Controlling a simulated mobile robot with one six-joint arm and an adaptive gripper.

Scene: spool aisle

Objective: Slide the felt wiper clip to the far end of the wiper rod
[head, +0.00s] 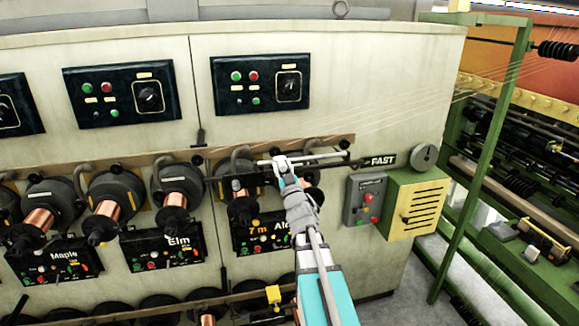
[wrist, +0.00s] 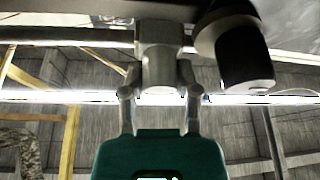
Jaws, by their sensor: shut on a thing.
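My gripper (head: 279,163) is at the front of the spool cabinet, above the spool at the right end of the upper row. In the wrist view its two fingers (wrist: 160,98) are shut on a grey block, the felt wiper clip (wrist: 158,45). The clip hangs at a dark bar, which looks like the wiper rod (wrist: 85,8), across the top of that view. The clip is mostly hidden by my gripper there.
Copper spools (head: 174,199) on dark holders project from the cabinet to the left. A dark cylinder (wrist: 240,55) is close right of the clip in the wrist view. A grey switch box (head: 365,200) and a yellow vented box (head: 415,205) are at right, beside a green frame post (head: 480,160).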

